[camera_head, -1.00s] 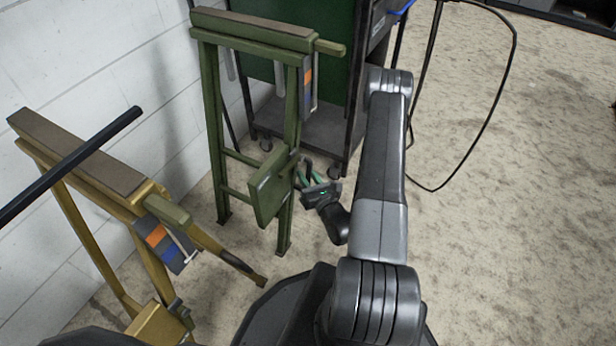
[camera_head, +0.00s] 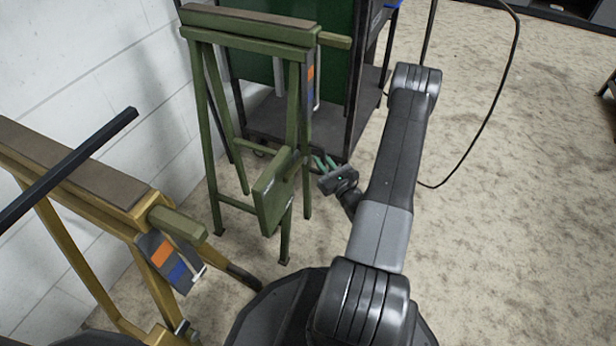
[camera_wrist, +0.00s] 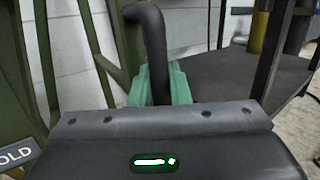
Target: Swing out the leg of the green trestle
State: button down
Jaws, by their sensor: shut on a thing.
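The green trestle (camera_head: 245,33) stands upright by the wall, left of centre in the head view. Its back leg frame (camera_head: 306,195) stands apart from the front legs (camera_head: 210,150). A green plate (camera_head: 276,192) sits tilted between the legs. My gripper (camera_head: 325,163) is right of the plate, beside the leg frame. In the wrist view, my green fingertips (camera_wrist: 160,85) are shut on a dark bent handle (camera_wrist: 150,45). In the head view, the handle is too small to make out, and its joint to the leg is hidden.
A yellow trestle (camera_head: 85,165) stands at the near left. A dark cart with a green panel (camera_head: 340,70) stands close behind the green trestle. A black cable (camera_head: 490,105) hangs at the right, over open floor.

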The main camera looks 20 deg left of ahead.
jog(key=w+r+n+y+b, duration=0.1)
jog(key=w+n, duration=0.1)
jog(key=w, duration=0.5)
jog(key=shift+d, duration=0.3)
jog(key=c, duration=1.7)
grip_release()
jog(key=p+v, duration=0.1)
jog(key=v, duration=0.3)
jog(key=p+v, duration=0.1)
jog(key=v, duration=0.4)
jog(key=p+v, duration=0.1)
jog(key=v, duration=0.3)
jog(key=shift+s+d+f, duration=0.2)
jog(key=shift+s+f, duration=0.05)
jog(key=shift+f, duration=0.15)
jog(key=shift+a, duration=0.1)
